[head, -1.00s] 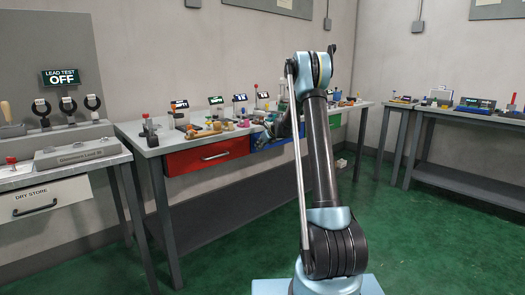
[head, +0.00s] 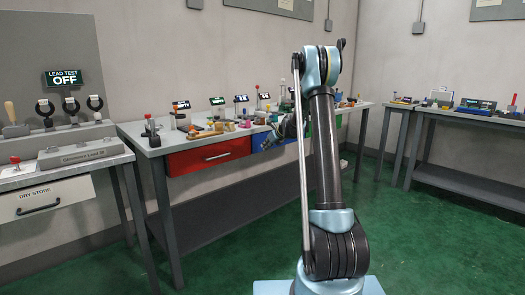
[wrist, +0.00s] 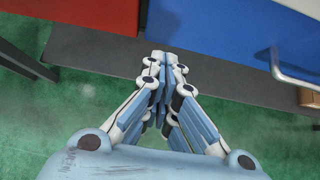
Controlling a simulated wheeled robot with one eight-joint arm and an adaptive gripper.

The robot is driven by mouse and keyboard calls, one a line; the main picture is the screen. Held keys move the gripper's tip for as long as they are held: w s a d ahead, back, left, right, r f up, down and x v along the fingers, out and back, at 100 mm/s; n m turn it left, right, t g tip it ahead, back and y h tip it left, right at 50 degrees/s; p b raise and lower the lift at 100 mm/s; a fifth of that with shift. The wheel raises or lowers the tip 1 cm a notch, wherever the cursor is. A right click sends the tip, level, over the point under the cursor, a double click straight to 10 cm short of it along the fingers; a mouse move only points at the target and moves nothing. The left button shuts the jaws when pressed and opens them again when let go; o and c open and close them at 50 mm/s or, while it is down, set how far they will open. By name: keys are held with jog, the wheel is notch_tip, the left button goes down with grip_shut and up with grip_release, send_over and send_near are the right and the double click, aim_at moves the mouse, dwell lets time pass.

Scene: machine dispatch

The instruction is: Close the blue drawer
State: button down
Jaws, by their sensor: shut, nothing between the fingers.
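The blue drawer (head: 263,143) is under the middle bench, right of the red drawer (head: 208,155), and is partly hidden behind my arm in the head view. In the wrist view, its blue front (wrist: 220,35) fills the top right, with a pale metal handle (wrist: 288,76) at the right. My gripper (wrist: 165,58) has its fingers together and empty, pointing at the lower left part of the blue front. I cannot tell whether the fingertips touch it. How far the drawer stands out is hard to tell.
The red drawer front (wrist: 95,12) is at the upper left of the wrist view. A grey lower shelf (wrist: 95,55) runs below the drawers. Small tools and signs stand on the bench top. Green floor (head: 225,240) is clear before the bench.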

jog(key=v, duration=0.8)
jog(key=s+d+r+n+g+h, duration=0.15)
jog(key=s+n, duration=0.55)
jog(key=s, duration=0.9)
jog(key=s+d+r+n+g+h, duration=0.1)
jog(key=s+r+n, duration=0.2)
jog(key=s+n, duration=0.85)
jog(key=s+d+f+n+g+h, duration=0.1)
jog(key=s+d+f+n, duration=0.1)
jog(key=s, duration=0.9)
jog(key=s+d+f+n+h, duration=0.1)
jog(key=s+d+f+n, duration=0.1)
jog(key=s+f+n, duration=0.2)
jog(key=s+d+f+n+g+h, duration=0.1)
jog(key=s+f, duration=0.6)
jog(key=s, duration=1.3)
jog(key=d+n, duration=0.1)
jog(key=n, duration=0.1)
jog(key=shift+s+d+f+n+g+h, duration=0.15)
jog(key=shift+d+f+n+g+h, duration=0.15)
jog(key=shift+f+n+g+h, duration=0.05)
jog(key=shift+d, duration=0.15)
